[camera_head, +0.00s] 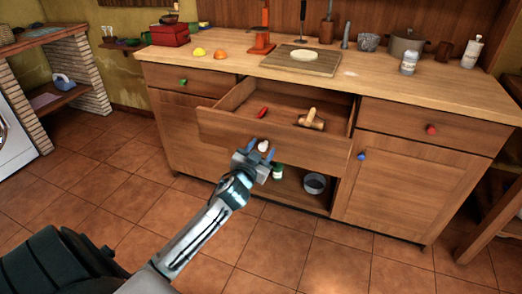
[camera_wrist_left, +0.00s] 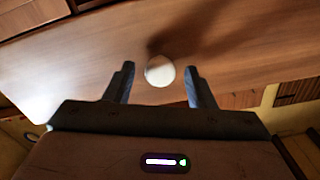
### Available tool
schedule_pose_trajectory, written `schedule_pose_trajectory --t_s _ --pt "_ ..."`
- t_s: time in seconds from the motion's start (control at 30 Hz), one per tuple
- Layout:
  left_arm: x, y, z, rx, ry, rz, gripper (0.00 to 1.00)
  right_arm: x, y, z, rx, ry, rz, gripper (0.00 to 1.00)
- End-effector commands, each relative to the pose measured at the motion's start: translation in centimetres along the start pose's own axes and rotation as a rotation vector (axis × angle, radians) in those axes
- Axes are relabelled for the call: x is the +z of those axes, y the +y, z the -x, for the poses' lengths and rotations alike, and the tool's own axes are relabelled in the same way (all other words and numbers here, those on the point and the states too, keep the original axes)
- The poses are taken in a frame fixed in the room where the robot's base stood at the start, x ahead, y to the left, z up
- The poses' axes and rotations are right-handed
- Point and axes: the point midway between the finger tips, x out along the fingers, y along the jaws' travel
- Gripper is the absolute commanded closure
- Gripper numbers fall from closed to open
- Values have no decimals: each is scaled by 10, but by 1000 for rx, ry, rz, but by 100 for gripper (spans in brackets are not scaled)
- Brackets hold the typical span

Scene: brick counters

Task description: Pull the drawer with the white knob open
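The middle drawer (camera_head: 305,152) stands pulled out from the wooden counter, its inside showing in the head view. Its white knob (camera_head: 264,146) is on the front panel. In the left wrist view the knob (camera_wrist_left: 160,71) sits between my left fingertips, with a gap visible on each side. My left gripper (camera_head: 254,156) is open at the drawer front, its fingers to either side of the knob; it fills the lower part of the left wrist view (camera_wrist_left: 159,82). A small red object (camera_head: 262,112) and a wooden tool (camera_head: 311,121) lie in the drawer. My right gripper is not in view.
Below the drawer is an open compartment with a grey pot (camera_head: 315,183) and a green-and-white jar (camera_head: 278,172). Closed drawers with a green knob (camera_head: 183,82) and a red knob (camera_head: 431,129) flank it. A blue knob (camera_head: 361,156) is on the right door. The tiled floor in front is clear.

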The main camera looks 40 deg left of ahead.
Motion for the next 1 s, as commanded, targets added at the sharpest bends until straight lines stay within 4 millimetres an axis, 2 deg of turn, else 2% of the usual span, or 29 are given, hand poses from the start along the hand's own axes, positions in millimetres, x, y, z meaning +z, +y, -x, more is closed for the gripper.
schedule_pose_trajectory --t_s 0.23,0.37,0.8,1.0 --pt "0 0 0 0 0 0 51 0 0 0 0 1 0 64" --pt "1 0 8 1 0 0 51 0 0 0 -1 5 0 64" --pt "2 1 87 2 -2 -1 51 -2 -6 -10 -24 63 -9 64" --pt "1 0 106 0 0 -1 51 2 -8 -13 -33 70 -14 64"
